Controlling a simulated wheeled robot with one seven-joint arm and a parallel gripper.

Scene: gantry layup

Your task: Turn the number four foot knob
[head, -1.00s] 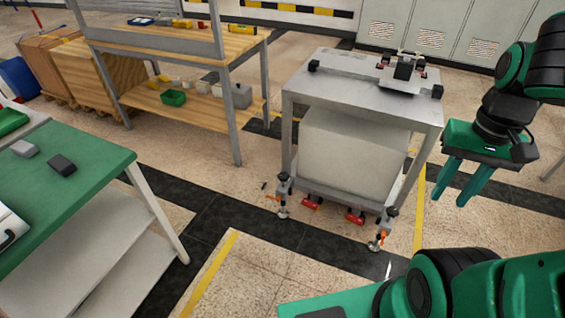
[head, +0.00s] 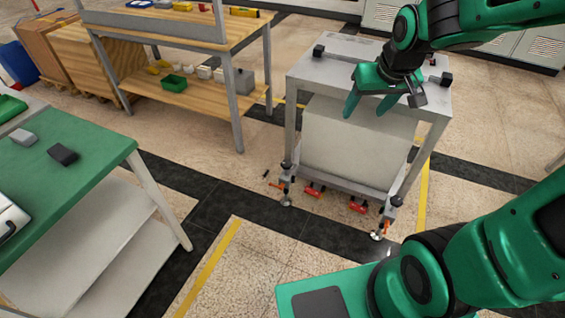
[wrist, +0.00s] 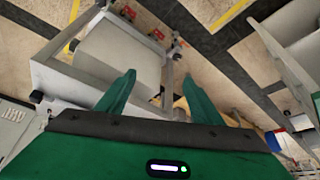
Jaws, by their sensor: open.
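A grey metal cart (head: 434,105) stands on the floor with a big pale block inside its frame. Two adjustable feet show at its near corners. The left foot has a black knob (head: 286,165) and the right foot has another black knob (head: 396,200), each with orange and silver parts below. I cannot read any numbers, so I cannot tell which is number four. My gripper (head: 367,108) is open and empty, in front of the cart's top and well above the feet. It also shows in the wrist view (wrist: 159,78), fingers apart.
Red pedals (head: 358,206) sit low between the near feet. A green-topped table (head: 100,150) stands at the left, and a wooden workbench (head: 185,97) behind it. Open floor with dark strips and yellow lines lies before the cart. Lockers stand at the back.

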